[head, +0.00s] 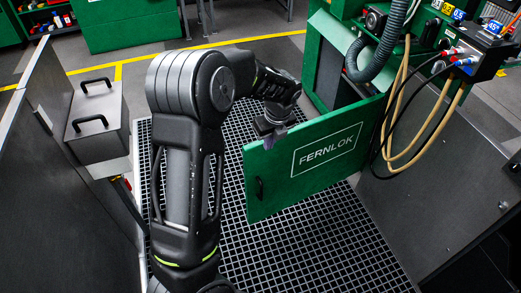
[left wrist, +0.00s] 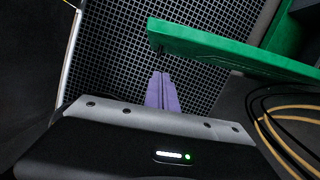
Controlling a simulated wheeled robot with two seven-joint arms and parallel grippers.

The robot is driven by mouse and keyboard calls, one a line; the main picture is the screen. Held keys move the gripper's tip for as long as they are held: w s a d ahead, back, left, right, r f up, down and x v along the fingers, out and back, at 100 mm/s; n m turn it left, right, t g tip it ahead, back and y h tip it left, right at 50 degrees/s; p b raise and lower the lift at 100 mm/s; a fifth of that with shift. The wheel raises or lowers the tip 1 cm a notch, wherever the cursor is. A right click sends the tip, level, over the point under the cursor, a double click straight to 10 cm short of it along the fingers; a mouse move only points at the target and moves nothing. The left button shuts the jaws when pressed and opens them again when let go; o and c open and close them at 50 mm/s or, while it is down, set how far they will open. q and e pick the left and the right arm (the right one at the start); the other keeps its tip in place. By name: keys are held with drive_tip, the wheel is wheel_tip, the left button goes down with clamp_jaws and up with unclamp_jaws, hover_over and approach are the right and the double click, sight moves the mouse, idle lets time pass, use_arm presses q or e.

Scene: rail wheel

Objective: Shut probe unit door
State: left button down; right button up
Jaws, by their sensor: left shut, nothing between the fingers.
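The probe unit door (head: 305,162) is a green panel marked FERNLOK with a dark handle (head: 259,188) near its free edge. It stands open, swung out from the green probe unit (head: 318,68) over the grating, and the unit's dark opening (head: 330,78) shows behind it. My left gripper (head: 271,137) is at the top of the door near its free edge. In the left wrist view its purple fingers (left wrist: 161,92) are together and empty, beside the green door (left wrist: 235,48). I cannot tell whether they touch it. My right gripper is not in view.
Tan and black hoses (head: 402,120) hang beside the door's hinge side. A grey panel (head: 440,165) stands at the right. A grey box with two black handles (head: 97,130) stands at the left. The grating (head: 310,250) below the door is clear.

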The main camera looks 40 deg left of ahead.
use_arm(q)
drive_tip(key=shift+f, duration=0.1)
drive_tip(key=w+a+f, duration=0.2)
drive_tip(key=a+f, duration=0.3)
drive_tip(key=f, duration=0.4)
drive_tip(key=shift+w+a+f, duration=0.3)
drive_tip(key=shift+w+a, duration=0.05)
drive_tip(key=shift+a, duration=0.05)
drive_tip(key=shift+a, duration=0.1)
